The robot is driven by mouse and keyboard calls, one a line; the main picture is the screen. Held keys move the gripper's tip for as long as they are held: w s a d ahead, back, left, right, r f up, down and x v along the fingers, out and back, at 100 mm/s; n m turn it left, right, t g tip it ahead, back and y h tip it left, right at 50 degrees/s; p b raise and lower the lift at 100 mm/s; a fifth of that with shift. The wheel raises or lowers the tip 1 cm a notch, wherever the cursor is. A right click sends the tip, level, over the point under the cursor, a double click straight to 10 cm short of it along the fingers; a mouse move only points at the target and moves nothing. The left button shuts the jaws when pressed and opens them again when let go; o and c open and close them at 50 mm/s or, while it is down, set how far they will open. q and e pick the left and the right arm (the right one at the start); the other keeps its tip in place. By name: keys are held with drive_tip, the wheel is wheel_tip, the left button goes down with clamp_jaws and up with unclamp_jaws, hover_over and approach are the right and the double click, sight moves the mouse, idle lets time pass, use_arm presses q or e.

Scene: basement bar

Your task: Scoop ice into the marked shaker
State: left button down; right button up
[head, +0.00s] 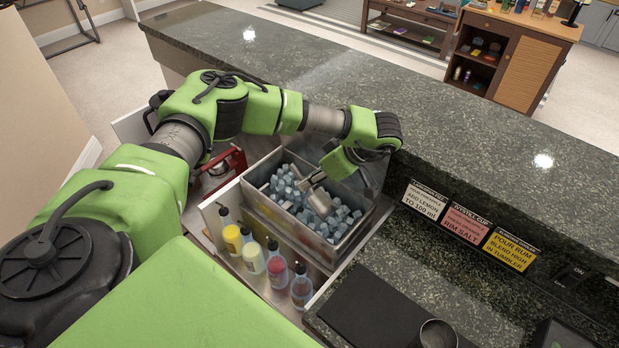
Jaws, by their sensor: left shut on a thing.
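My left gripper (312,182) reaches over the metal ice bin (283,232) from its far right side. It is shut on a metal scoop (320,203), whose bowl lies low among the ice cubes (292,196). How much ice is in the scoop is hard to tell. A metal cup (438,334), possibly a shaker, stands on the black mat (372,306) at the bottom right. It is cut off by the frame's edge, and I see no mark on it. My right gripper is not in view.
Several squeeze bottles (253,260) stand in a row along the bin's near left side. A red-framed item (222,172) sits left of the bin. The raised granite counter (440,110) runs behind, with three signs (466,225) on its front face.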

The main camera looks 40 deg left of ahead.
sight(315, 195)
use_arm(q)
wheel_tip(315, 195, down, 7)
drive_tip(key=b, duration=0.4)
drive_tip(key=shift+r, duration=0.1)
drive_tip(key=shift+f+b, duration=0.7)
drive_tip(key=shift+r, duration=0.1)
wheel_tip(315, 195, up, 5)
drive_tip(key=h+p, duration=0.2)
drive_tip(key=p, duration=0.2)
drive_tip(key=shift+r+m+h+p, duration=0.3)
drive_tip(key=shift+r+h+p, duration=1.3)
drive_tip(key=shift+r, duration=0.85)
